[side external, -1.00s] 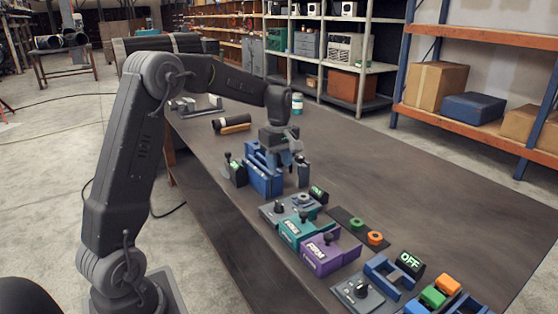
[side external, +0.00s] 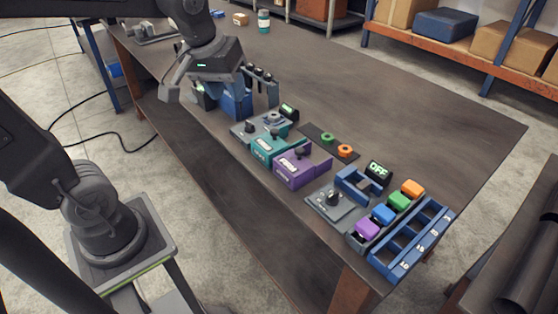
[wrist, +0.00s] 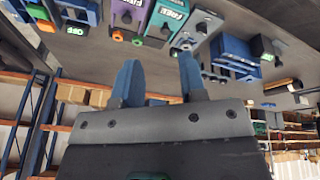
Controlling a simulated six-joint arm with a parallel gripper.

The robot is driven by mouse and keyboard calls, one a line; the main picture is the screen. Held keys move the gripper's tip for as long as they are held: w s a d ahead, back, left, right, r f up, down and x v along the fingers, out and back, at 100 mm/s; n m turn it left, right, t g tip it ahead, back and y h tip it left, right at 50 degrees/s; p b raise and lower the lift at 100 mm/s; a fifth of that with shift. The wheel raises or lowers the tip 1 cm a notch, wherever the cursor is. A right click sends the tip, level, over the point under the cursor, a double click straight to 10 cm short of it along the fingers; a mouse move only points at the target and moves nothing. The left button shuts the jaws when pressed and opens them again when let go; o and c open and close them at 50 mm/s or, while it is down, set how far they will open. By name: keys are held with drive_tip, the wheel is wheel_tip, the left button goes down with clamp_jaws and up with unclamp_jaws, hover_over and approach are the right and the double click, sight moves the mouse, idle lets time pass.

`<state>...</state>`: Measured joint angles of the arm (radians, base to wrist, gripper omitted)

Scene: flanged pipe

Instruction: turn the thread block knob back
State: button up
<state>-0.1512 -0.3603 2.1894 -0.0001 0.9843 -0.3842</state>
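I cannot tell which knob belongs to the thread block. A teal block (side external: 266,148) and a purple block (side external: 296,170) each have a dark knob on top. In the wrist view, the teal block's (wrist: 169,14) label reads FREE. Two grey plates also carry dark knobs: one (side external: 247,129) beside the teal block, one (side external: 325,204) near the OFF sign (side external: 378,171). My gripper (side external: 172,85) is tilted near the bench's left edge, above and left of the blue fixture (side external: 236,103). In the wrist view my gripper's (wrist: 160,65) two fingers are apart, with nothing between them.
Green and orange rings (side external: 336,145) lie on a dark strip behind the purple block. Coloured blocks and a blue slotted rack (side external: 415,240) stand at the near right. The far right bench is clear.

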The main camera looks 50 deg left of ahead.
drive_tip(key=s+d+f+m+t, duration=0.1)
drive_tip(key=s+d+m, duration=0.3)
drive_tip(key=s, duration=0.4)
drive_tip(key=shift+f+m+t+h, duration=0.3)
drive_tip(key=shift+m+t, duration=0.1)
drive_tip(key=shift+m, duration=0.4)
drive_tip(key=shift+o, duration=0.7)
drive_tip(key=shift+s+d+f, duration=0.1)
drive_tip(key=shift+s+d, duration=0.05)
drive_tip(key=shift+s, duration=0.05)
drive_tip(key=shift+o, duration=0.9)
drive_tip(key=shift+w+m, duration=0.3)
drive_tip(key=shift+o, duration=0.6)
drive_tip(key=w+a+r+g, duration=0.1)
drive_tip(key=w+a, duration=0.2)
drive_tip(key=w, duration=0.3)
drive_tip(key=shift+w+a+r+g, duration=0.3)
drive_tip(key=shift+w+a, duration=0.05)
drive_tip(key=shift+w, duration=0.05)
drive_tip(key=g, duration=0.4)
hover_over(250, 123)
wheel_tip(250, 123, down, 9)
wheel_tip(250, 123, down, 13)
drive_tip(key=shift+a+f, duration=0.15)
drive_tip(key=shift+f, duration=0.05)
